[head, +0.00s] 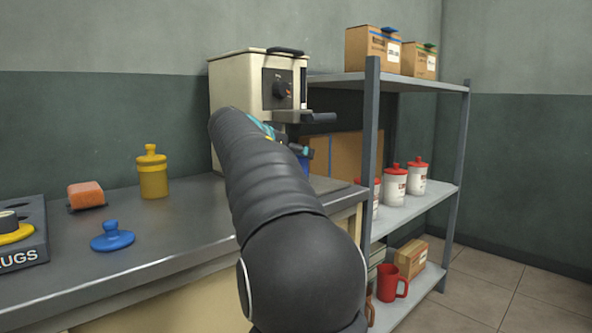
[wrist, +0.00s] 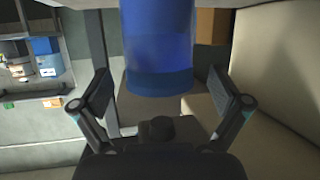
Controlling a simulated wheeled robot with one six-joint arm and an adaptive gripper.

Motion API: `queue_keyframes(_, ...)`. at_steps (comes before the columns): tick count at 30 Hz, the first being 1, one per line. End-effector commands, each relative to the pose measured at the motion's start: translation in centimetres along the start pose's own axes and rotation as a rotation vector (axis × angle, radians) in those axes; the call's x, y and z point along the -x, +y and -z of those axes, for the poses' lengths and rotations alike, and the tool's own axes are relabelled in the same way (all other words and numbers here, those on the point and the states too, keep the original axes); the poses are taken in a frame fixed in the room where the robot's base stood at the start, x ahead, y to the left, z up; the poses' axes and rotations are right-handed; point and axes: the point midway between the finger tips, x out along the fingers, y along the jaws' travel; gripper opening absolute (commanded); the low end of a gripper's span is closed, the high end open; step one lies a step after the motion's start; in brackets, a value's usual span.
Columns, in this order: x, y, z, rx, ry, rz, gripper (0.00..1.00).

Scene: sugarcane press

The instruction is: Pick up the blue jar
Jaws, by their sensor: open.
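The blue jar (wrist: 158,45) fills the upper middle of the wrist view, its top cut off by the frame edge. My gripper (wrist: 160,80) is open, with one finger on each side of the jar and a visible gap to each. In the head view only a small blue part of the jar (head: 304,160) shows beside my arm, under the front of the beige machine. My arm hides most of it, and most of my gripper.
The beige press machine (head: 238,90) stands on the metal counter (head: 180,220), close by the jar. A shelf unit (head: 371,120) stands at right.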

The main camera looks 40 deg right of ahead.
Motion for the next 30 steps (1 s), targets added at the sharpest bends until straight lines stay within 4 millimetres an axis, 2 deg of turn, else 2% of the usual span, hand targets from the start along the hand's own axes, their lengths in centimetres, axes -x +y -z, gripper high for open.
queue_keyframes(3, -1.4, 0.06, -0.07, 0.001, -0.001, -0.002, 0.99)
queue_keyframes(10, -1.54, 0.0, -0.05, 0.001, 0.0, 0.001, 0.99)
queue_keyframes(11, -1.54, 0.0, -0.05, 0.001, 0.0, 0.001, 0.94)
queue_keyframes(21, -1.49, 0.04, 0.04, 0.0, 0.001, 0.001, 0.1)
queue_keyframes(30, -1.47, 0.05, 0.13, 0.001, 0.001, 0.0, 0.1)
